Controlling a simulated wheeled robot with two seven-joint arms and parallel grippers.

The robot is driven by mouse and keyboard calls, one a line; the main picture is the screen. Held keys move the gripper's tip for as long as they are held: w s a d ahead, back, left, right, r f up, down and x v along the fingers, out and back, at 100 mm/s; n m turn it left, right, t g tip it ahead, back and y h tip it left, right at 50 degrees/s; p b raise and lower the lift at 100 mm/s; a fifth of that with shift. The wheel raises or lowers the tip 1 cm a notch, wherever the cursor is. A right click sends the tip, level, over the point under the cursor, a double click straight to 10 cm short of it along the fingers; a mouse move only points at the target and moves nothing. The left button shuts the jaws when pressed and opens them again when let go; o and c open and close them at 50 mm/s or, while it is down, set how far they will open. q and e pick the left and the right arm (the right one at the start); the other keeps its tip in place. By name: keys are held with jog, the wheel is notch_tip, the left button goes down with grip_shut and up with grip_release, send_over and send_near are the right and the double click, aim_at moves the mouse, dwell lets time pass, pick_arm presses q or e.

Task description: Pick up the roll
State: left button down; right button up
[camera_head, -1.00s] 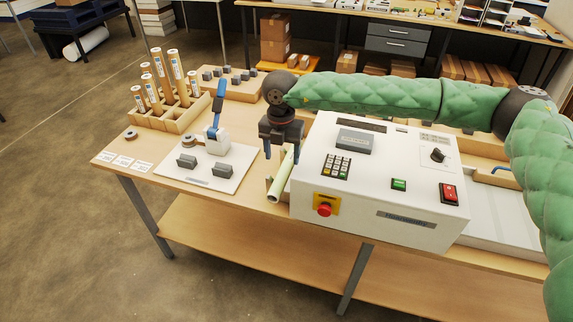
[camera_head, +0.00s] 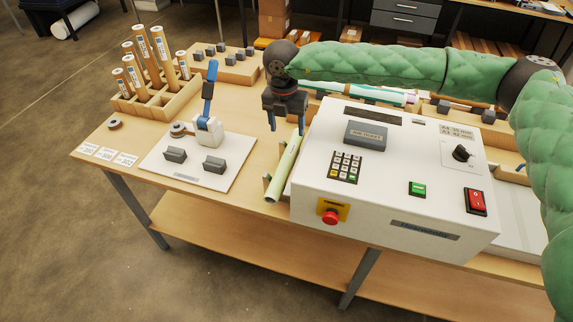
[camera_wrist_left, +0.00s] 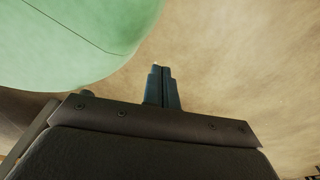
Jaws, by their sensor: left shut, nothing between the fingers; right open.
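A pale green roll (camera_head: 281,172) lies beside the left side of the white laminator (camera_head: 372,200), its near end toward the table's front edge. My right gripper (camera_head: 287,131) is open, fingers pointing down, at the far end of this roll. I cannot tell whether a finger touches it. Another long roll, white and teal with a reddish end (camera_head: 365,92), lies behind the laminator, partly hidden by my right arm. My left gripper (camera_wrist_left: 161,88) is shut and empty in the left wrist view, above a blurred brown floor. It is outside the head view.
Left of the roll is a white board (camera_head: 190,178) with grey blocks and a blue-handled tool (camera_head: 208,105). A wooden rack (camera_head: 160,107) holds several upright tubes. A small ring (camera_head: 115,124) and labels (camera_head: 106,155) lie at the left edge.

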jog(key=b, duration=0.5)
send_over(286, 159)
notch_tip(286, 159, down, 6)
jog(key=shift+d+f, duration=0.1)
pick_arm(q)
jog(key=w+d+r, duration=0.2)
jog(key=w+d, duration=0.1)
jog(key=w, duration=0.8)
pick_arm(e)
jog(key=shift+s+f, duration=0.15)
jog(key=shift+f+p, duration=0.4)
jog(key=shift+f, duration=0.75)
notch_tip(286, 159, down, 4)
jog(key=p, duration=0.4)
jog(key=shift+f, duration=0.75)
pick_arm(q)
jog(key=s+a+f, duration=0.1)
jog(key=s, duration=0.5)
jog(key=s+a+f, duration=0.2)
jog(key=s, duration=0.3)
jog(key=shift+s+a+f, duration=0.2)
jog(key=shift+s+f, duration=0.05)
jog(key=shift+s, duration=0.15)
pick_arm(e)
jog(key=shift+c, duration=0.2)
